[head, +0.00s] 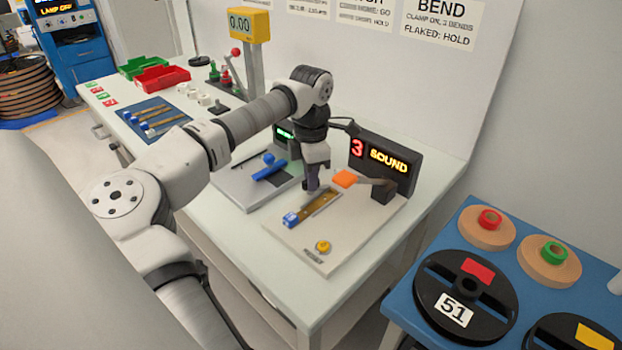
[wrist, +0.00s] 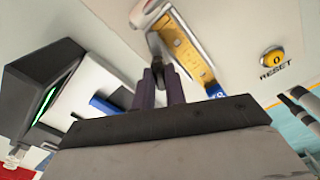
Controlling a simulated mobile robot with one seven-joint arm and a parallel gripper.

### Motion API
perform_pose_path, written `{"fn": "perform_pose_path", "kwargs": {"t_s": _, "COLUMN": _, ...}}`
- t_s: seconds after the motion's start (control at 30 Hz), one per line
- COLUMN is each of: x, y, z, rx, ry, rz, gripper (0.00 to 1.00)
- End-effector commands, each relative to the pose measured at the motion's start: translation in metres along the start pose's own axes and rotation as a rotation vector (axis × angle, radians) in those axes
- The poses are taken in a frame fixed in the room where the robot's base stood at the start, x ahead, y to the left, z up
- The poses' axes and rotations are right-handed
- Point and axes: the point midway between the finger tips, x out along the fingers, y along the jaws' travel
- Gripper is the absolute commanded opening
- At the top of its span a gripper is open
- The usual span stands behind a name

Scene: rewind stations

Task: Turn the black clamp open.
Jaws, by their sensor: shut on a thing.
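I cannot tell the clamp's exact angle.
A yellow reset button (head: 322,246) is on the board's near part. A grey station with a blue piece (head: 269,170) is at left.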

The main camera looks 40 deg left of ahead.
Motion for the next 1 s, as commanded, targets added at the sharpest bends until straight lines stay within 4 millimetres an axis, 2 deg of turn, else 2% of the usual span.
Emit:
{"fn": "perform_pose_path", "kwargs": {"t_s": 0.2, "x": 0.0002, "y": 0.0005, "z": -0.0010, "rx": -0.180, "ry": 0.002, "rz": 0.002, "gripper": 0.00}}
{"fn": "perform_pose_path", "kwargs": {"t_s": 0.5, "x": -0.0004, "y": 0.0005, "z": -0.0010, "rx": -0.346, "ry": 0.002, "rz": 0.002, "gripper": 0.00}}
{"fn": "perform_pose_path", "kwargs": {"t_s": 1.0, "x": -0.0008, "y": 0.0004, "z": -0.0010, "rx": -0.412, "ry": 0.002, "rz": 0.001, "gripper": 0.00}}
